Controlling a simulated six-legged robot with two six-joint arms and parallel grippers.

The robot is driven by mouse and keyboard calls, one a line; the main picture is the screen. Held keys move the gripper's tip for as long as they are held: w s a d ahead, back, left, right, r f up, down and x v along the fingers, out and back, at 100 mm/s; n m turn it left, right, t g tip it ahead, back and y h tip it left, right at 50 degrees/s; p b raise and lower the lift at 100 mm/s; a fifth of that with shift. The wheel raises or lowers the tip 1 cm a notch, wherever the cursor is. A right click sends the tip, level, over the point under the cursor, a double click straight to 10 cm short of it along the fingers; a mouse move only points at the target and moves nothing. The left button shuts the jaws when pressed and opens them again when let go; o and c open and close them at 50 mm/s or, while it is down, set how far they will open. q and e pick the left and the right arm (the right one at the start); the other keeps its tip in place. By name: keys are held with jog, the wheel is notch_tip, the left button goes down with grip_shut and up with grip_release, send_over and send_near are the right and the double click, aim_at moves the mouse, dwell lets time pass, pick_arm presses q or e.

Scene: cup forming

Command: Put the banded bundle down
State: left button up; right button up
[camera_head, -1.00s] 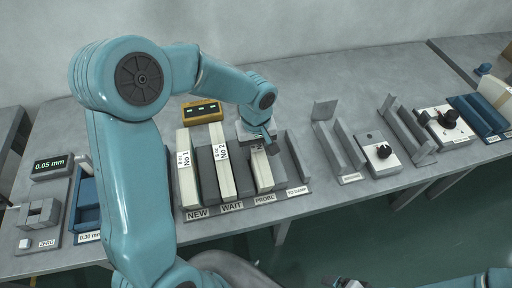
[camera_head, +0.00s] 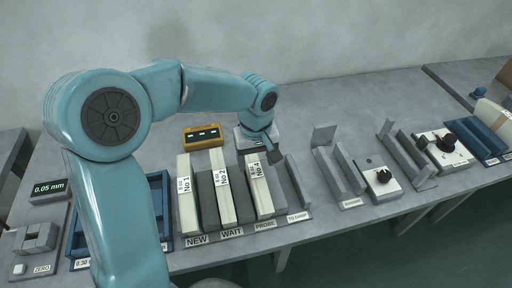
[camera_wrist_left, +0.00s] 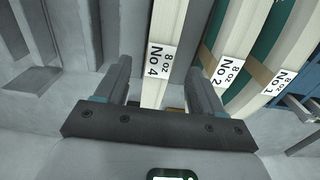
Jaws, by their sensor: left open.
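The bundle labelled 8 oz No 4 (camera_head: 261,192) is a long cream stack lying in the slot marked PROBE. My left gripper (camera_head: 272,154) is open at the far end of that slot. In the left wrist view, the No 4 bundle (camera_wrist_left: 166,38) shows between the two spread fingers of the left gripper (camera_wrist_left: 161,80), with a gap on each side. I cannot tell how far above it the fingers are. No band shows on its visible part. The bundles No 2 (camera_head: 222,185) and No 1 (camera_head: 187,200) lie in the WAIT and NEW slots. My right gripper is not in view.
The TO CLAMP slot (camera_head: 293,192) to the right is empty. A yellow display box (camera_head: 202,137) stands behind the rack. Grey dividers separate the slots. A blue tray (camera_head: 160,205) and gauge (camera_head: 49,188) are at left; a knob box (camera_head: 381,181) and angled fixtures are at right.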

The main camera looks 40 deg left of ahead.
pick_arm(q)
notch_tip(320, 180, up, 4)
jog(key=shift+w+r, duration=0.15)
jog(key=shift+r, duration=0.45)
dwell(0.4)
